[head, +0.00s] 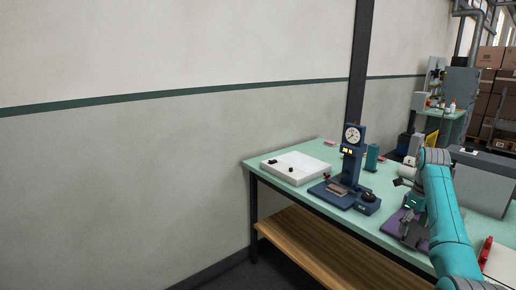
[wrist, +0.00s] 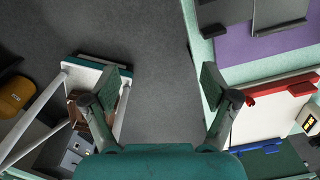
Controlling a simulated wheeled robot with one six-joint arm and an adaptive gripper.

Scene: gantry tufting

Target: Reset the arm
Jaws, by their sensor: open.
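My teal arm (head: 440,210) reaches up and bends over at the right of the head view. My gripper (head: 407,224) hangs from its end over the right part of the green table, in front of a purple mat. In the wrist view my gripper (wrist: 163,84) points down with its two dark green fingers wide apart. Nothing is between them but grey floor far below. The table edge passes close by the right finger.
The green table (head: 316,205) carries a white tray (head: 297,167), a blue dial gauge stand (head: 345,180) and a large grey case (head: 482,180). A purple mat (wrist: 262,42) and red clamp-like piece (wrist: 282,86) lie right of my gripper. A white-framed cart (wrist: 96,64) stands left.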

